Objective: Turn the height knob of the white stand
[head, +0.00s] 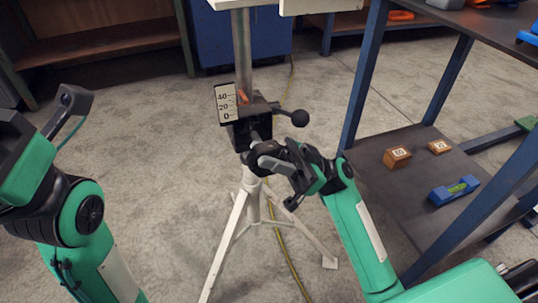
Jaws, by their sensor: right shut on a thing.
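The white stand (243,55) is upright in the middle, a pale post on splayed tripod legs. A black block (239,134) sits on the post, with a scale plate (227,103) marked 0, 20 and 40. An orange pointer (243,96) is beside the scale, between 20 and 40. A lever with a black ball end (299,118) sticks out to the right. My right gripper (257,146) is at the front of the block, shut on the dark height knob, which it mostly hides. My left gripper (72,102) is raised at the left, away from the stand; its jaws are unclear.
A shelf unit with blue posts (364,72) stands at the right. Its lower shelf holds two brown numbered blocks (397,157) and a blue spirit level (454,190). A yellow cable (287,262) runs over the floor behind the stand. The floor left of the stand is clear.

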